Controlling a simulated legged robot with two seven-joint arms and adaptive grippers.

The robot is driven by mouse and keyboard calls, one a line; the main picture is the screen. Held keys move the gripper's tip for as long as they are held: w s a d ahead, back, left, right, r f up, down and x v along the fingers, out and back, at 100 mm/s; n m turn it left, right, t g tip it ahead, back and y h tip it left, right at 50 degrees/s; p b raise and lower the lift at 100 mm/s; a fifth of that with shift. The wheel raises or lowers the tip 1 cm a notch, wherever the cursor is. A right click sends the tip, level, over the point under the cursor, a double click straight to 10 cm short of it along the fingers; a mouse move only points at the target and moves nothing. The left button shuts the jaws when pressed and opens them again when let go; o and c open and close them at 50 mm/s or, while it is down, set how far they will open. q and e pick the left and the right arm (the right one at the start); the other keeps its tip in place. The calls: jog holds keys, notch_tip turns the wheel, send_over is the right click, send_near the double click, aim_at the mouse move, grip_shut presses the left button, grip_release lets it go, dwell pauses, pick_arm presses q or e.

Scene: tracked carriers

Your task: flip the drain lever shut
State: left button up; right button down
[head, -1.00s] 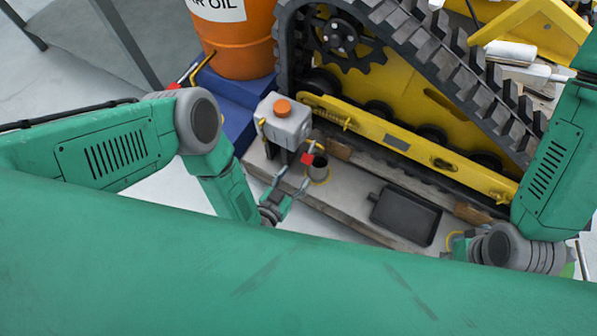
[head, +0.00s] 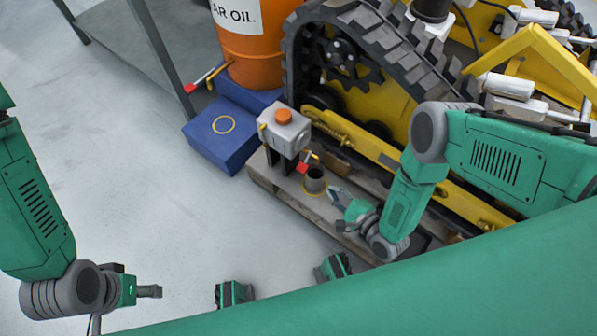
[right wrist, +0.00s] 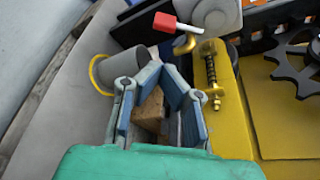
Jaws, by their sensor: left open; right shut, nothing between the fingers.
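The grey tank (head: 285,133) with an orange cap stands at the pallet's left end. Its drain lever (head: 303,167) has a red grip on a yellow stem, low on the tank's right side above a small grey cup (head: 315,184). The lever's red grip (right wrist: 178,27) also shows in the right wrist view, pointing left across the yellow spout. My right gripper (head: 336,196) is shut and empty, just right of the cup and apart from the lever. Its fingertips (right wrist: 160,70) lie below the lever in the wrist view. My left gripper (head: 152,291) is open, low at the left over bare floor.
An orange oil drum (head: 250,50) with its own red-handled tap (head: 203,77) stands on a blue base (head: 210,145) behind the tank. The yellow tracked carrier (head: 345,95) fills the right. The floor (head: 120,190) at left is clear.

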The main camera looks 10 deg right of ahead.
aim_at(306, 161)
pick_arm(q)
jog(key=shift+s+f+b, duration=0.2)
jog(key=shift+f+b, duration=1.55)
jog(key=shift+b, duration=0.1)
pick_arm(e)
jog(key=shift+x, duration=5.05)
pick_arm(q)
jog(key=shift+a, duration=0.1)
pick_arm(e)
jog(key=shift+d, duration=0.15)
